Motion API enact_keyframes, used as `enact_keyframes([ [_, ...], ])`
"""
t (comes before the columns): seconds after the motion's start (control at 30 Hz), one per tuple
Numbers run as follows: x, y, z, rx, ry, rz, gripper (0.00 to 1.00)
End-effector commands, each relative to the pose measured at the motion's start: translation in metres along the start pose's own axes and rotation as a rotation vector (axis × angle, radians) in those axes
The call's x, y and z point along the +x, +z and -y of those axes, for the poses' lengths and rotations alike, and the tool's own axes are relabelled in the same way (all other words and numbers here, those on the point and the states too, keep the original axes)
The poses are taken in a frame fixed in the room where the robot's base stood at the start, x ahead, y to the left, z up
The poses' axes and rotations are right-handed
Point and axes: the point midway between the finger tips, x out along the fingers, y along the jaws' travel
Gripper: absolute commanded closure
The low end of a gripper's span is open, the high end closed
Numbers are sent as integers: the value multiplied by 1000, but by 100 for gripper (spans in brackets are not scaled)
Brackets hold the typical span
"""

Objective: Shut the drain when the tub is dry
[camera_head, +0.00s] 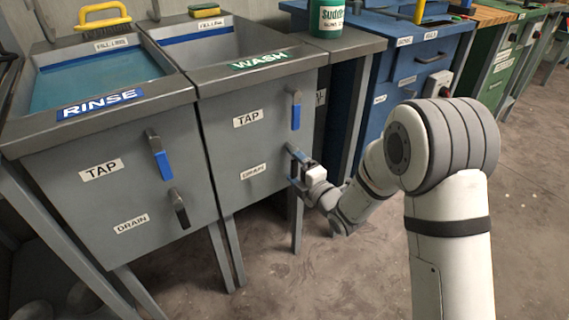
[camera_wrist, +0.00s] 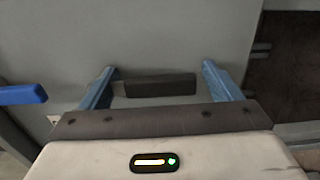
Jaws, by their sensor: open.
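The wash tub (camera_head: 262,63) has a grey interior with no water visible in the part I see. Its tap handle (camera_head: 296,112), with a blue end, hangs downward on the front. The wash DRAIN label (camera_head: 253,172) is beside my gripper (camera_head: 302,168), which is open at the tub's front. In the wrist view, a dark bar (camera_wrist: 160,85), apparently the wash drain handle, lies between the two blue fingers of my gripper (camera_wrist: 158,72). A gap shows at each end of the bar. In the head view the gripper hides this handle.
The rinse tub (camera_head: 95,80) at left holds blue-green water; its tap handle (camera_head: 160,155) and drain handle (camera_head: 179,208) hang on its front. A green can (camera_head: 326,18) stands right of the wash tub. A blue lever end (camera_wrist: 22,95) shows at the left in the wrist view. Floor at right is open.

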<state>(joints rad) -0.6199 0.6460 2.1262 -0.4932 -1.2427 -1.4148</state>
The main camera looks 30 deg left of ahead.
Motion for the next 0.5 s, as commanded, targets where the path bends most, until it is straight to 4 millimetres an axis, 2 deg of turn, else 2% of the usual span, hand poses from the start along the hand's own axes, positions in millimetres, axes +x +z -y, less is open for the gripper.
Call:
enact_keyframes([
  [0.17, -8, 0, -1, 0, -1, -1, 15],
  [0.5, -63, 3, -1, 2, -3, 2, 15],
])
